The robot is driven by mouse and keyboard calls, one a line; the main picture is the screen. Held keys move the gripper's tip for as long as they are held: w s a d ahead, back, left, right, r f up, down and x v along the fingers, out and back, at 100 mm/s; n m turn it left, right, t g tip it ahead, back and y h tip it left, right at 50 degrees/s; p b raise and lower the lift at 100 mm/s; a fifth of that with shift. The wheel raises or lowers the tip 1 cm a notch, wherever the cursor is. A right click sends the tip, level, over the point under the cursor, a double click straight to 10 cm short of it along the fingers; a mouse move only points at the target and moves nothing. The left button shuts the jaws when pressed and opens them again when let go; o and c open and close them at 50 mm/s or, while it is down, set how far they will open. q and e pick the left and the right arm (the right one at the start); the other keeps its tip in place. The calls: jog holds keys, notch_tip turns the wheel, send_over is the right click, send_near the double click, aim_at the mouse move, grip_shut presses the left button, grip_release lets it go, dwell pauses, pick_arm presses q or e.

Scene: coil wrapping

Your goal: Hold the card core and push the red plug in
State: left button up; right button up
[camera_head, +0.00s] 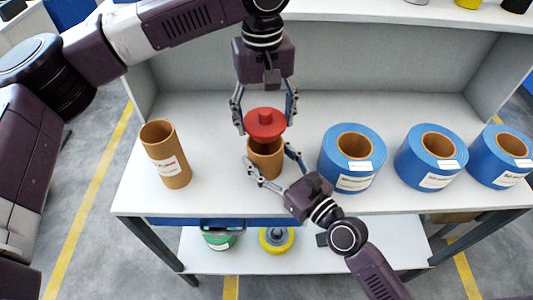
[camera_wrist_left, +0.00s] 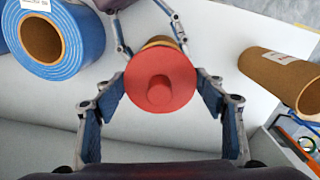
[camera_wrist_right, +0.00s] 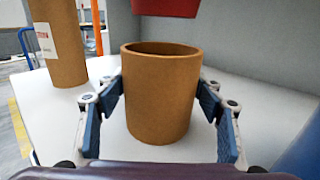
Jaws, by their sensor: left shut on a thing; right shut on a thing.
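The red plug (camera_head: 265,124) has a round flange with a knob on top. My left gripper (camera_head: 265,117) is shut on its flange from above and holds it over the card core. The brown card core (camera_head: 266,160) stands upright on the white shelf, its top open. In the right wrist view the core (camera_wrist_right: 158,98) is between the fingers of my right gripper (camera_wrist_right: 160,98), which is shut on it. The plug's lower part (camera_wrist_right: 166,8) shows there above and behind the rim, apart from it. In the left wrist view the plug (camera_wrist_left: 160,85) hides most of the core.
Another brown card core (camera_head: 166,155) with a label stands at the left of the white shelf (camera_head: 215,190). Several blue coils stand on the right, the nearest one (camera_head: 335,160) close to my right gripper. A back panel rises behind.

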aim_at(264, 112)
dwell(0.6)
pick_arm(q)
jog(key=shift+f, duration=0.7)
jog(key=shift+f, duration=2.25)
dwell(0.9)
jog(key=o, duration=1.2)
jog(key=shift+o, duration=0.2)
notch_tip(264, 112, up, 12)
jog(key=shift+a, duration=0.1)
